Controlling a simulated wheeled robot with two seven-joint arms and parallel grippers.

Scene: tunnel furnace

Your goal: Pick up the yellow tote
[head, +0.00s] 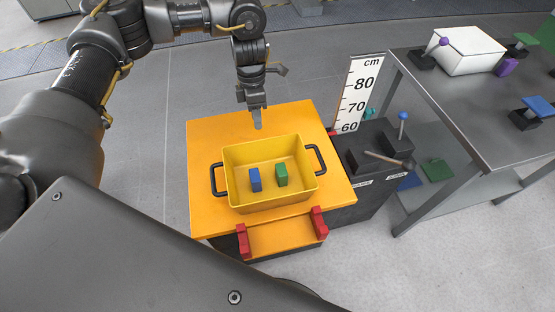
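The yellow tote (268,202) sits upright on an orange platform (204,135) in the middle of the head view. It has a black handle at its left end (216,180) and another at its right end (317,159). A blue block (255,180) and a green block (281,175) stand inside it. My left gripper (257,122) points down over the platform's far edge, beyond the tote and apart from it. Its fingers look close together, but I cannot tell whether they are shut. My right gripper is not in view.
A metal table (466,105) with a white box (467,50) is further right. Red brackets (319,222) sit at the platform's near side. Floor left is open.

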